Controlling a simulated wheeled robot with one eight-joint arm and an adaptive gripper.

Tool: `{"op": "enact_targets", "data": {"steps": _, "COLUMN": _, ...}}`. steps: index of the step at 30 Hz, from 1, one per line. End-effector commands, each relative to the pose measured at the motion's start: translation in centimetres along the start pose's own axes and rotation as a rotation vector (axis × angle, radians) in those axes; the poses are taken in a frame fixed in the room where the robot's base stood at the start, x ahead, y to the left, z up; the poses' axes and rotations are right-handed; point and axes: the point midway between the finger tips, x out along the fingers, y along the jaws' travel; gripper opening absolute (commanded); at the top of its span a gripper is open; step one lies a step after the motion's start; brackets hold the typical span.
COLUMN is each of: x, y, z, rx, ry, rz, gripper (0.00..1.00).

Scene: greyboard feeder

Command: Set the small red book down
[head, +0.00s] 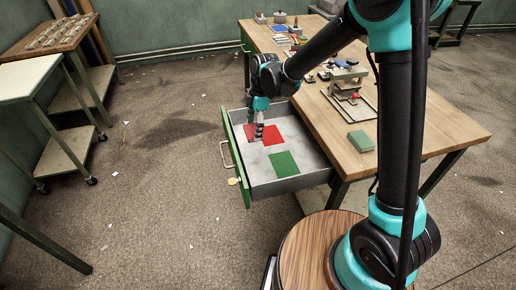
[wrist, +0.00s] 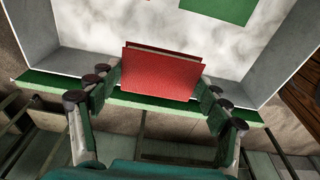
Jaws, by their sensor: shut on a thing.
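The small red book (wrist: 160,75) is held between the two fingers of my gripper (wrist: 158,98) in the wrist view. Its broad red cover faces the camera, and a second red edge shows behind its top. In the head view my gripper (head: 258,137) reaches down into the open drawer (head: 307,184), near its green front. Red shows on both sides of the fingers there; I cannot tell how much is the book and how much is a red patch (head: 273,136) on the drawer floor. Whether the book touches the floor is unclear.
A flat green patch (head: 284,164) lies in the drawer, nearer the head camera. The wooden workbench (head: 420,115) beside the drawer carries a green block (head: 360,141), a small press-like fixture (head: 347,80) and several small items. The grey drawer floor between the patches is clear.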

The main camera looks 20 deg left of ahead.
Motion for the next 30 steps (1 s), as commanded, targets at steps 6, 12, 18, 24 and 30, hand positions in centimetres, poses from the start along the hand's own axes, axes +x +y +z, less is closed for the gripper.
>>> {"op": "enact_targets", "data": {"steps": 6, "x": 5.1, "y": 0.1, "z": 0.8, "rx": 0.001, "ry": 0.000, "rz": 0.000, "gripper": 0.48}}
{"op": "enact_targets", "data": {"steps": 12, "x": 7.5, "y": 0.1, "z": 1.1, "rx": 0.001, "ry": 0.000, "rz": 0.000, "gripper": 0.48}}
{"op": "enact_targets", "data": {"steps": 18, "x": 8.8, "y": 0.1, "z": 1.4, "rx": 0.002, "ry": 0.000, "rz": 0.000, "gripper": 0.48}}
{"op": "enact_targets", "data": {"steps": 24, "x": 11.3, "y": 0.1, "z": 1.7, "rx": 0.002, "ry": 0.000, "rz": 0.000, "gripper": 0.48}}
{"op": "enact_targets", "data": {"steps": 30, "x": 11.5, "y": 0.0, "z": 1.8, "rx": 0.002, "ry": 0.000, "rz": 0.000, "gripper": 0.48}}
